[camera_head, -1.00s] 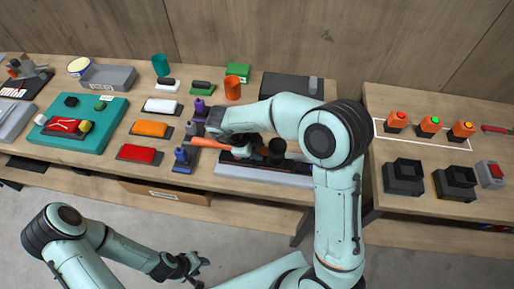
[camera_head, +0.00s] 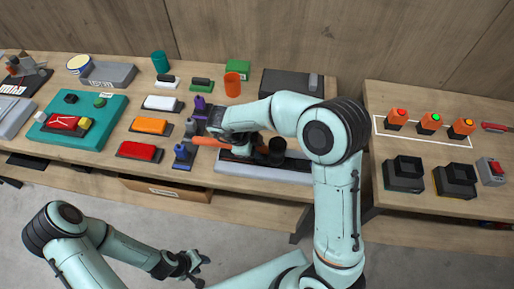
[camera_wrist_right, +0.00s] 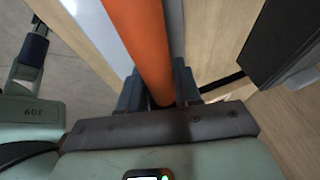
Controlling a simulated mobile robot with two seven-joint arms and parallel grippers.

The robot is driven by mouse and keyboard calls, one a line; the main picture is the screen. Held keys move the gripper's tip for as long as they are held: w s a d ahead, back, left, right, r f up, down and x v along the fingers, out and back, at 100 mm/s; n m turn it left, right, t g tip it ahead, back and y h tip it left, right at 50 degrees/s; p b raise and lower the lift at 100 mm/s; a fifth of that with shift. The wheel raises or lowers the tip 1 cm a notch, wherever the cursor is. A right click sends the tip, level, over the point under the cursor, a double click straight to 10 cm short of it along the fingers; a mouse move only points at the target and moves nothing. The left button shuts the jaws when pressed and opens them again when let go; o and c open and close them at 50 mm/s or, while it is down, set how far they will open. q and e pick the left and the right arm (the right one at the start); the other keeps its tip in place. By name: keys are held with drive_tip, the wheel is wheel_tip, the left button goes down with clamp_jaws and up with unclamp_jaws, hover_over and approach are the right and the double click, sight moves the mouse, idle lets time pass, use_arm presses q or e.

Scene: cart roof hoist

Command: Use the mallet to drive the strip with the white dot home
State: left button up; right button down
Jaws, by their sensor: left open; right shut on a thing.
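The mallet's orange handle (camera_head: 207,141) is in my right gripper (camera_head: 214,129), over the middle of the left table. In the right wrist view the handle (camera_wrist_right: 143,45) runs up from between the shut fingers. A dark round piece (camera_head: 277,147) shows beyond the wrist, above a long grey-and-black fixture (camera_head: 265,171); I cannot tell whether it is the mallet head. My forearm covers part of the fixture. I can make out no white dot, and I cannot tell the strips apart. My left gripper (camera_head: 189,266) is open and empty, low in front of the table.
Left of the fixture are purple (camera_head: 200,104) and blue (camera_head: 182,153) upright pieces, and white, orange and red blocks (camera_head: 140,151). Behind stand an orange cup (camera_head: 232,85) and a dark box (camera_head: 291,84). A second table (camera_head: 440,220) on the right holds button boxes and black bins.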

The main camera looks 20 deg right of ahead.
wheel_tip(320, 180, up, 2)
drive_tip(key=shift+w+r, duration=0.1)
drive_tip(key=shift+r, duration=2.15)
